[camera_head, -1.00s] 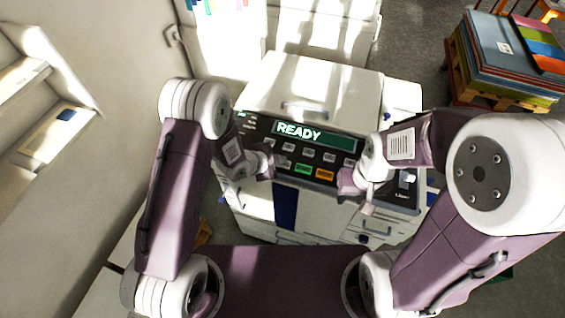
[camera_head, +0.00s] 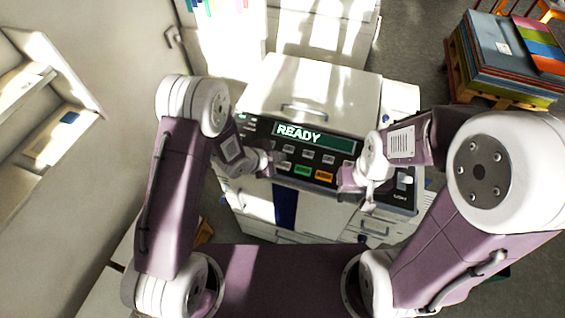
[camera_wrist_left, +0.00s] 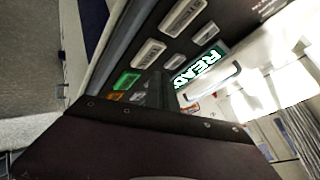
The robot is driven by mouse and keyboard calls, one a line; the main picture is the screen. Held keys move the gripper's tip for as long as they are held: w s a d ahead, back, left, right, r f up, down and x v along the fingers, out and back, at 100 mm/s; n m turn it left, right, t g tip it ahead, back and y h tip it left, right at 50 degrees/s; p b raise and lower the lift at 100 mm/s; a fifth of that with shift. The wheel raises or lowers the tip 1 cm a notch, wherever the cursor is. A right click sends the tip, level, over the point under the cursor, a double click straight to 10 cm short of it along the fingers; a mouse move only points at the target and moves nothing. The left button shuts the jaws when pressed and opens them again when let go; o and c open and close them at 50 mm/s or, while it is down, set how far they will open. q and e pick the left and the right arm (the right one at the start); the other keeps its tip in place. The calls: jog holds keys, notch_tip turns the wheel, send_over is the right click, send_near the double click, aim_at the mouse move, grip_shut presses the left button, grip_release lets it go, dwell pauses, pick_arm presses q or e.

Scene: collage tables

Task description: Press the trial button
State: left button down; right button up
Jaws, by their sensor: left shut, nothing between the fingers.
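The machine's dark control panel (camera_head: 262,129) has a display (camera_head: 312,137) reading "READY", which also shows in the left wrist view (camera_wrist_left: 200,66). Below it are several grey buttons (camera_head: 308,154), a green button (camera_head: 302,170) and an orange button (camera_head: 323,175). My left gripper (camera_head: 268,164) is shut and empty at the panel's left part, left of the green button. I cannot tell whether it touches the panel. My right gripper (camera_head: 350,183) is at the panel's right part; its fingers are unclear.
The white machine's lid (camera_head: 310,85) with a handle rises behind the panel. A stack of coloured boards (camera_head: 500,60) lies on a wooden pallet at the back right. A wall (camera_head: 120,60) and a shelf unit (camera_head: 50,135) stand on the left. Grey floor (camera_head: 415,50) is clear behind.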

aim_at(280, 166)
pick_arm(q)
notch_tip(280, 166, up, 4)
jog(key=shift+r+p, duration=0.1)
jog(key=shift+p, duration=1.15)
